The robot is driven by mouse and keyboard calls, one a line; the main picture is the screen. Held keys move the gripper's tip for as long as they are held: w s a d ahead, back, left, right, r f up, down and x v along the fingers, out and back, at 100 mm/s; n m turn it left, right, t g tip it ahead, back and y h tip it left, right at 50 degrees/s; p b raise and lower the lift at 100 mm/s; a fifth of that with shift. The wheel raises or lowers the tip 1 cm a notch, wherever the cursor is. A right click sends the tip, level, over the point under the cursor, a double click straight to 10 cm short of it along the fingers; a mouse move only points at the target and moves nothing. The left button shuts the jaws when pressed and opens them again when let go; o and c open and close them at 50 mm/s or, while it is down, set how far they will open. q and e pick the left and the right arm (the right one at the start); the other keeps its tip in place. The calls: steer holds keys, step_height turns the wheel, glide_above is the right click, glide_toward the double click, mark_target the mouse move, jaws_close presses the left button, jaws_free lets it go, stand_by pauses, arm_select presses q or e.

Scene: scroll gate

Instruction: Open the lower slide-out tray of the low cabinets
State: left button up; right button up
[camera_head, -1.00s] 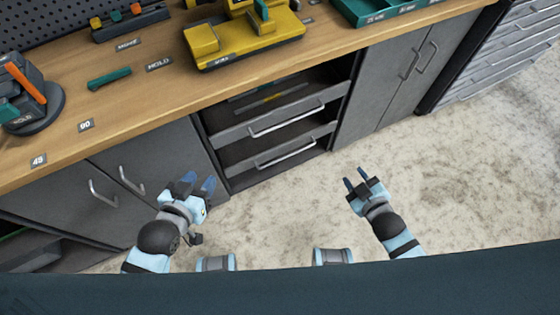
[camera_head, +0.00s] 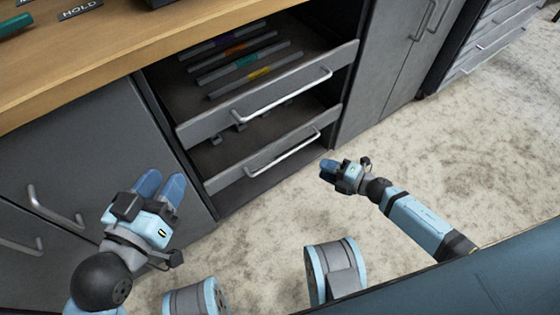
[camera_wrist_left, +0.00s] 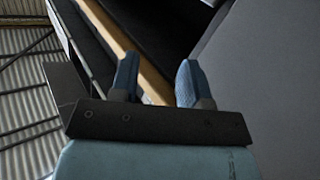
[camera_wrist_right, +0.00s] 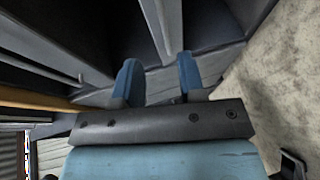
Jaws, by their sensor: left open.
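The lower slide-out tray (camera_head: 225,176) sits in the dark cabinet bay under the workbench, with a pale bar handle (camera_head: 285,153) on its front. Its front stands nearly level with the bay's edge, below the upper tray (camera_head: 215,125). My right gripper (camera_head: 328,170) is open and empty, just right of the lower handle's right end and apart from it. Its spread fingers show in the right wrist view (camera_wrist_right: 158,78), close to grey panels. My left gripper (camera_head: 162,183) is open and empty in front of the grey door left of the bay.
The upper tray holds several dark bars with coloured marks and has its own handle (camera_head: 282,95). Grey doors (camera_head: 85,150) with handles flank the bay on both sides. The wooden worktop (camera_head: 130,50) overhangs them. Bare speckled floor (camera_head: 440,140) lies open to the right.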

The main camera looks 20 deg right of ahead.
mark_target(288, 153)
steer(key=b+x, duration=0.4)
steer(key=x, duration=1)
steer(key=shift+s+f, duration=0.1)
steer(key=shift+f, duration=0.05)
arm_select(q)
steer(key=m, duration=0.1)
steer(key=w+a+m+t, duration=0.1)
steer(key=w+m, duration=0.1)
steer(key=shift+w+a+r+t+h, duration=0.1)
steer(key=shift+a+r+t+h, duration=0.05)
steer(key=shift+r+t+h, duration=0.2)
steer(key=shift+f, duration=0.1)
arm_select(e)
jaws_close()
